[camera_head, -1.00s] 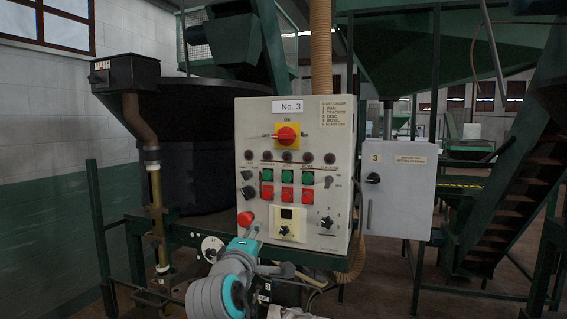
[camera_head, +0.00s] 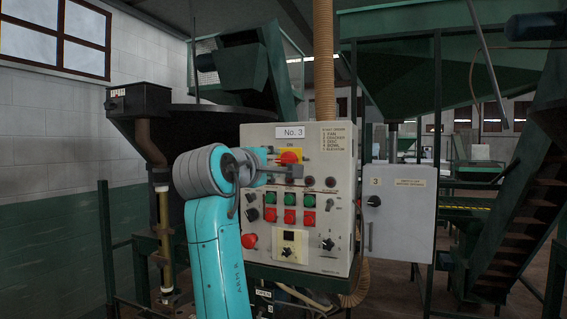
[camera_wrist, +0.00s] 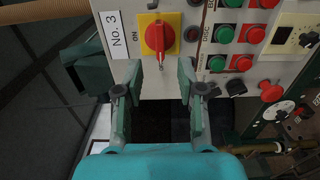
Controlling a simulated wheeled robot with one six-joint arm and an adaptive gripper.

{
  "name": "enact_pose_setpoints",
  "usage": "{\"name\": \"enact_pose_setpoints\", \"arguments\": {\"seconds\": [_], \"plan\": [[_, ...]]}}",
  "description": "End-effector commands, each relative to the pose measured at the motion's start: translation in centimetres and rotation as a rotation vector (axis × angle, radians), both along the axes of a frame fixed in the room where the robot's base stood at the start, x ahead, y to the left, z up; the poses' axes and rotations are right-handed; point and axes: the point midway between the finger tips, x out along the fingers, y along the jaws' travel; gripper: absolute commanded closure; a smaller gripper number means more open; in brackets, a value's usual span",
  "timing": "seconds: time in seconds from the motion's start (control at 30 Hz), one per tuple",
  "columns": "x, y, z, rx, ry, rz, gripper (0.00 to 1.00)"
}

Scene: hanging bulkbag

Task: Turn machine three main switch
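The main switch is a red rotary knob on a yellow plate (camera_head: 289,156) at the top of the "No. 3" control panel (camera_head: 330,235). In the wrist view, turned sideways, the red knob (camera_wrist: 158,38) lies just beyond my fingertips. Its handle lies horizontal across the panel, and the ON mark is above it. My gripper (camera_head: 284,164) is in front of the plate and hides part of it and some lamps. In the wrist view my gripper (camera_wrist: 160,80) is open, its two fingers apart and roughly lined up with the knob. Nothing is between the fingers; they appear short of the knob.
Green buttons (camera_head: 289,199) and red buttons (camera_head: 290,216) sit below the switch, with a red stop button (camera_head: 250,241) at lower left. A grey box (camera_head: 398,214) marked 3 is at right. A dark round tank (camera_head: 185,190) stands behind at left.

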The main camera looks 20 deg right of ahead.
Motion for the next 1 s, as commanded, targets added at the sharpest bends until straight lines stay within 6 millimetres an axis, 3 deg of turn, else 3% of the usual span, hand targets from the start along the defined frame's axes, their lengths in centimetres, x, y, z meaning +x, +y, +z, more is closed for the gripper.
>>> {"name": "enact_pose_setpoints", "arguments": {"seconds": [0.2, 0.4, 0.83, 1.0], "plan": [[3.2, -2.4, 0.0, 0.000, 0.001, -0.002, 0.61], [5.2, -3.8, -0.1, -0.001, 0.001, 0.000, 0.61], [5.9, -4.3, -0.1, 0.001, -0.001, 0.001, 0.61], [5.9, -4.2, -0.1, 0.001, -0.001, 0.001, 1.00]]}}
